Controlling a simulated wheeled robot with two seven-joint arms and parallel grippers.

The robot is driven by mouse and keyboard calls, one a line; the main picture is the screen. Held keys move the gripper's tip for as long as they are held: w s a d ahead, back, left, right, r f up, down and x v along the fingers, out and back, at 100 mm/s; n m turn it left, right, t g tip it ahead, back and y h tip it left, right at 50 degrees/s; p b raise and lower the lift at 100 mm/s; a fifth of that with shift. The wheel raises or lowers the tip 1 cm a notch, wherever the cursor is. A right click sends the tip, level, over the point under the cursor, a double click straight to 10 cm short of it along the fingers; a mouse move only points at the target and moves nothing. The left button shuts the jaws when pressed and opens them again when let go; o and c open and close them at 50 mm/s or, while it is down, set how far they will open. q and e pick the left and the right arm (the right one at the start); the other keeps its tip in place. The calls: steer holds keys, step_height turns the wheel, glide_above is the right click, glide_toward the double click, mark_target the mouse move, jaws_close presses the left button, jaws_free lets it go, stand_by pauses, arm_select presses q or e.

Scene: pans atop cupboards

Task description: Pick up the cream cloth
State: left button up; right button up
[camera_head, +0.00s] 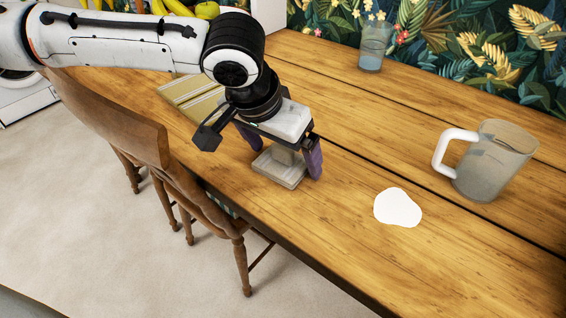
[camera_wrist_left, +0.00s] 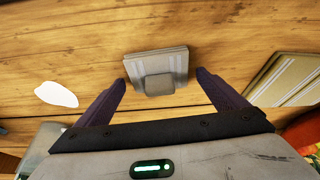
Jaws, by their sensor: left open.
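A pale grey-cream folded square with a raised middle, which I take as the cream cloth (camera_head: 279,168), lies on the wooden table near its chair-side edge. It also shows in the left wrist view (camera_wrist_left: 157,62), with light stripes. My left gripper (camera_head: 284,152) points down over it, open, with its purple fingers on either side of the raised part. In the left wrist view the open fingertips (camera_wrist_left: 161,83) flank the raised part. I cannot tell whether they touch it. My right gripper is in no view.
A flat white patch (camera_head: 397,207) lies on the table to the right, near a jug (camera_head: 492,163) with a white handle. A glass (camera_head: 374,46) stands at the back. Striped mats (camera_head: 185,92) lie to the left. Wooden chairs (camera_head: 198,195) line the table's edge.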

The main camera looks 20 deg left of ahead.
mark_target(283, 148)
arm_select(q)
steer(key=c, duration=1.1)
steer(key=shift+r, duration=0.15)
steer(key=shift+c, duration=0.2)
step_height(283, 148, up, 10)
steer(key=p, duration=0.3)
